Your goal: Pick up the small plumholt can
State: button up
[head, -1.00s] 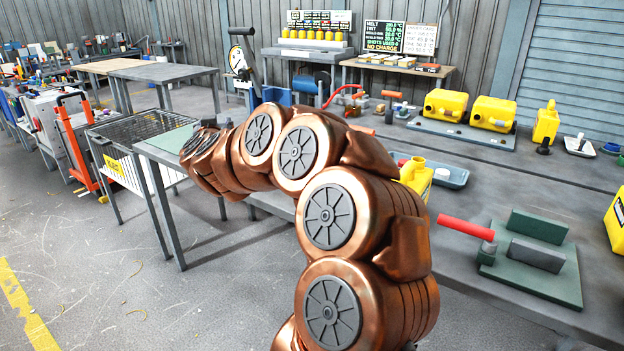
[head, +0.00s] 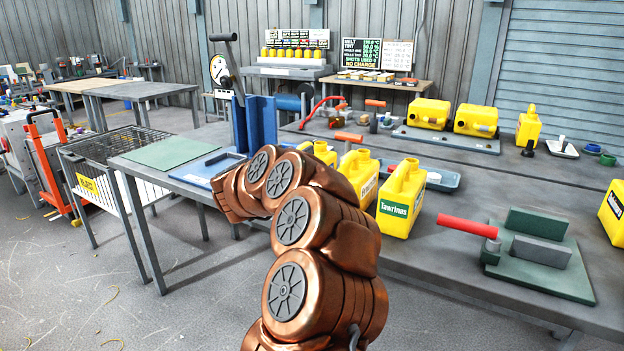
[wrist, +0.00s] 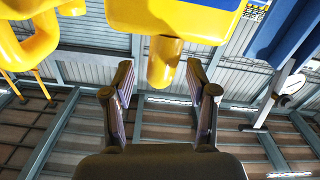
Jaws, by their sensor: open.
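Several yellow cans stand on the grey bench in the head view. The nearest can (head: 401,208) has a green label reading Tawrinas. Another can (head: 360,165) stands left of it, its label hardly legible, and a third (head: 321,150) is partly hidden behind my arm. I cannot read plumholt on any can. My gripper (wrist: 164,92) is open and empty in the wrist view; my arm hides it in the head view. A yellow can (wrist: 175,18) fills the top of the wrist view, its rounded projection (wrist: 164,65) pointing between the fingers, apparently apart from both.
A blue upright fixture (head: 255,122) stands beside my arm. A green plate with a red-handled clamp (head: 540,255) lies at the right. Two yellow cans (head: 452,117) lie on a grey tray further back.

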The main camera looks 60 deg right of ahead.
aim_at(320, 148)
jog(key=shift+w+d+b, duration=0.1)
jog(key=shift+d+b, duration=0.35)
jog(key=shift+d, duration=2.25)
grip_shut()
